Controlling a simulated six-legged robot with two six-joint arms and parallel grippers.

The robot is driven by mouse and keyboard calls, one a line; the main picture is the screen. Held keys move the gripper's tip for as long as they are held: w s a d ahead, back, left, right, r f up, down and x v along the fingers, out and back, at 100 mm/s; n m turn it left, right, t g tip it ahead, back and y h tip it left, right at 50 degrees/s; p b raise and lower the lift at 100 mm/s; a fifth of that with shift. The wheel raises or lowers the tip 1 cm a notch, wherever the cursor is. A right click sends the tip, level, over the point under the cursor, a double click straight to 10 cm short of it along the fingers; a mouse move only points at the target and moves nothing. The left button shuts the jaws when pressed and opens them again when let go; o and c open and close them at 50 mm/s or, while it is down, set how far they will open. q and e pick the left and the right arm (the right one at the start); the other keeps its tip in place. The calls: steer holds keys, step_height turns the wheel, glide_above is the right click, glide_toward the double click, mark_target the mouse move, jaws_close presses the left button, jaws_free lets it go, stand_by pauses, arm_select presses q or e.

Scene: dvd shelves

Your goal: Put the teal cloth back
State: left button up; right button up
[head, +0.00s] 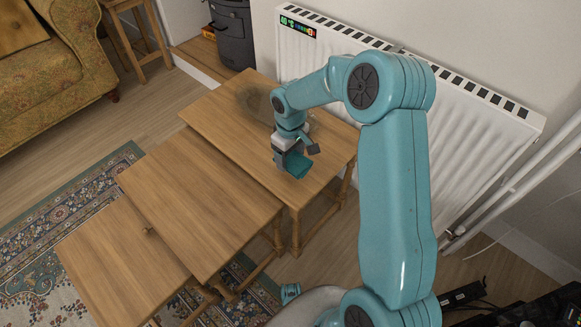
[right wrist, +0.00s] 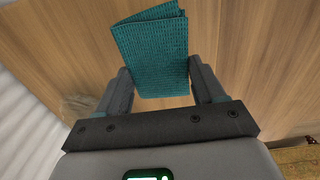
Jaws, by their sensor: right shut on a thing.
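The teal cloth (head: 298,165) is a small folded piece with a ribbed weave. My right gripper (head: 296,152) is shut on it, over the tallest wooden table (head: 222,110). In the right wrist view the cloth (right wrist: 150,45) sticks out beyond the fingers, with one finger at each side of it. The wood-grain top fills the view behind it. I cannot tell whether the cloth touches the tabletop. My left gripper is not in view.
Two lower wooden tables, a middle one (head: 200,205) and a low one (head: 115,265), step out to the front left with bare tops. A see-through brownish thing (head: 256,97) sits at the tall table's back. A white radiator (head: 470,130) stands behind; a patterned sofa (head: 50,75) is at left.

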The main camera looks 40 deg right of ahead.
mark_target(291, 164)
steer(key=shift+f+b, duration=0.6)
steer(key=shift+f, duration=1.6)
steer(key=shift+f, duration=0.2)
steer(key=o, duration=1)
steer(key=shift+r, duration=0.1)
steer(key=shift+r, duration=0.2)
step_height(291, 164, up, 12)
steer(key=p, duration=0.3)
steer(key=shift+s+a, duration=0.1)
steer(key=shift+f, duration=0.1)
